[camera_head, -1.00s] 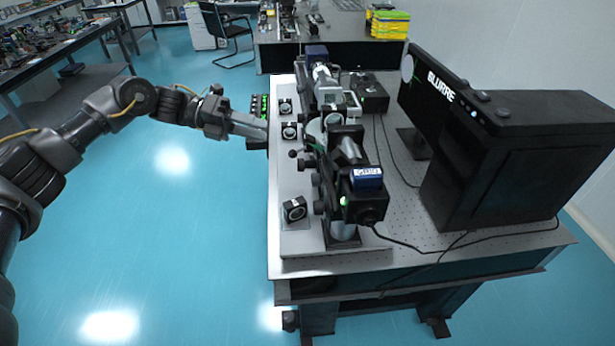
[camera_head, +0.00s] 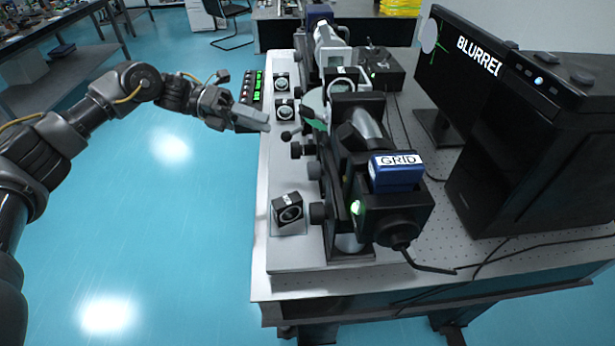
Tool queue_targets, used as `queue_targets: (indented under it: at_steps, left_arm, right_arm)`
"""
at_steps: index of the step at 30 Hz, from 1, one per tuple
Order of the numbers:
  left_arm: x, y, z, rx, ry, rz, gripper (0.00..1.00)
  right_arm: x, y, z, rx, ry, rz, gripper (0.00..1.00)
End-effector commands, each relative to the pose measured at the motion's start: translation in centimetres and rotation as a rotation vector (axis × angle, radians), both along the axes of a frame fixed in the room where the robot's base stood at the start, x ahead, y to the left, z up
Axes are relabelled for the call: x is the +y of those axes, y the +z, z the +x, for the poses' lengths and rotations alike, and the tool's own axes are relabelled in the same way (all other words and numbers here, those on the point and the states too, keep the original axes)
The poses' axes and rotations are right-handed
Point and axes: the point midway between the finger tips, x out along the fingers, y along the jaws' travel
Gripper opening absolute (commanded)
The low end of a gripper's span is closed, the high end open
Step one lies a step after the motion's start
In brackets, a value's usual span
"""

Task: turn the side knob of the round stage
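A black optical instrument stands on the table, with a pale round disc (camera_head: 314,103) at its middle that looks like the round stage, partly hidden by black parts. A small black ball-ended knob (camera_head: 287,135) sticks out on its left side. More black knobs (camera_head: 316,213) line the instrument's left side below it. My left gripper (camera_head: 262,120) is at the table's left edge, just left of and slightly above the ball-ended knob in the picture, apart from it. Its grey fingers look side-on, so their gap is hidden, and nothing shows in them. My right gripper is out of view.
A box labelled GRID (camera_head: 396,171) sits on the instrument's near end. A black monitor (camera_head: 468,80) stands right. Small lens mounts (camera_head: 288,211) stand along the board's left side. A box with green displays (camera_head: 250,88) is beyond my gripper. Cables cross the table's right part.

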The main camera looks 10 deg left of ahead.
Motion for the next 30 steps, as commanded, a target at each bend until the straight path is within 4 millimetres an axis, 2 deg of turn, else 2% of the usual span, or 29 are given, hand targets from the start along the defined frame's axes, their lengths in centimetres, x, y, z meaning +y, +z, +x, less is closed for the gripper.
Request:
queue_targets:
  at_steps: [1, 7, 11, 15, 23, 26, 30]
  left_arm:
    - [0.0, -2.3, 0.0, 0.001, 0.0, 0.0, 0.38]
    - [0.1, -7.2, 0.0, 0.001, 0.002, 0.0, 0.38]
    - [0.1, -9.4, 0.0, 0.0, 0.002, 0.0, 0.38]
    - [0.1, -10.2, 0.0, 0.0, 0.002, 0.0, 0.38]
    - [-0.4, -10.2, -0.1, 0.001, -0.001, 0.0, 0.38]
    - [-1.6, -10.4, -0.2, 0.001, -0.003, -0.001, 0.38]
    - [-4.1, -10.8, -0.6, 0.002, -0.004, -0.001, 0.38]
  right_arm:
    - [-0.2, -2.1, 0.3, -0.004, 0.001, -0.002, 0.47]
    - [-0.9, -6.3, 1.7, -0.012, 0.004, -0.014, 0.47]
    - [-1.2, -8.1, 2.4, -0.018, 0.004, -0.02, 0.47]
    - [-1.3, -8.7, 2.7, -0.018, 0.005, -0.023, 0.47]
    - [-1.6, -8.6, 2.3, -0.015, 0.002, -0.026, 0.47]
    - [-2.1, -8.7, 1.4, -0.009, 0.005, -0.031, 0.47]
    - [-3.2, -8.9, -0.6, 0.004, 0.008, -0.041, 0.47]
